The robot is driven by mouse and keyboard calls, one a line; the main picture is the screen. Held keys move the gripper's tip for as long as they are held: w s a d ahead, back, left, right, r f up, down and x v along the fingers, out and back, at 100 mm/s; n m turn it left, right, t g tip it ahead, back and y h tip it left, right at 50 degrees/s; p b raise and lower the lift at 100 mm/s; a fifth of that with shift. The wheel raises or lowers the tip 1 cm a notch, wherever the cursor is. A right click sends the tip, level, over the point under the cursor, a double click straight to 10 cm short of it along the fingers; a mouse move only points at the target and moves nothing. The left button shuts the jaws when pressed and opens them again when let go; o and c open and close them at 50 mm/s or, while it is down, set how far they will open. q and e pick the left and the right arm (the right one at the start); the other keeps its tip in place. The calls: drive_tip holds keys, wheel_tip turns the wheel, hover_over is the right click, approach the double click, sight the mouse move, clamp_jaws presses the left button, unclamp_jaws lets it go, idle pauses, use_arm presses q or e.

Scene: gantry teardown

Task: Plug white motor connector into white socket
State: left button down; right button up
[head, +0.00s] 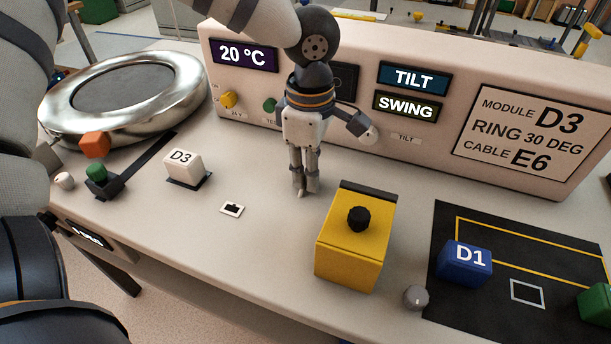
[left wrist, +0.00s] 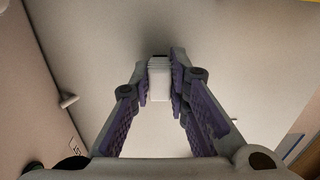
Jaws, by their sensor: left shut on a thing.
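My left gripper (head: 302,190) reaches down in front of the control panel, low over the bench. It is shut on a small white block with a dark end, which looks like the white motor connector (left wrist: 159,84); in the left wrist view it sits between the fingertips of the gripper (left wrist: 159,90). In the head view the fingers mostly hide it. A small white plate with a dark opening, which looks like the white socket (head: 232,209), lies flat on the bench, left of and nearer than the gripper. The connector is apart from it. My right gripper is not in view.
A yellow box (head: 352,249) with a black knob stands right of the gripper. A white D3 block (head: 184,167) and a metal ring (head: 126,90) are at left. A blue D1 block (head: 464,264) sits on a black mat (head: 505,225). The control panel (head: 430,142) rises behind.

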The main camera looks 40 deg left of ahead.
use_arm(q)
drive_tip(key=shift+r+p, duration=1.05)
drive_tip(key=shift+r, duration=2)
drive_tip(key=shift+f, duration=0.2)
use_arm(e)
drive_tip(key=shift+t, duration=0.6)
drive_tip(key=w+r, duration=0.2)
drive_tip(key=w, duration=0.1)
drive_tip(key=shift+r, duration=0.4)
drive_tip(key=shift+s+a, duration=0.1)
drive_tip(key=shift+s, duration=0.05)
